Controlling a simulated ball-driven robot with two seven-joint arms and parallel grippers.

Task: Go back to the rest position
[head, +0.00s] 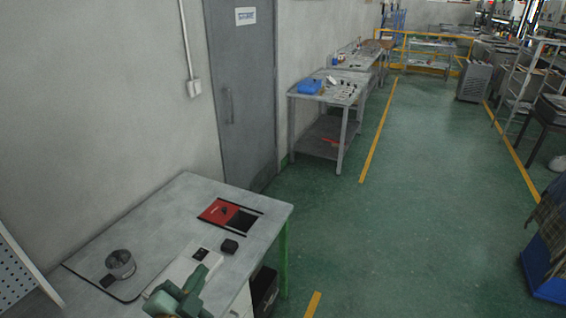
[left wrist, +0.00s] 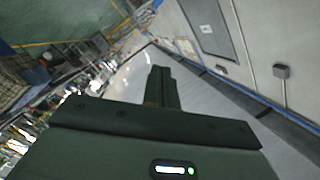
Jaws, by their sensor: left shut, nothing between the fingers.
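My left gripper (head: 190,288) shows at the bottom edge of the head view as a green shape, in front of the near grey table (head: 155,215). In the left wrist view its dark green fingers (left wrist: 158,82) are together, with nothing between them. The picture does not show clearly how high it is above the table. My right gripper is in neither view.
A grey door (head: 240,90) and farther tables (head: 322,138) stand behind. The green floor (head: 410,200) is open.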

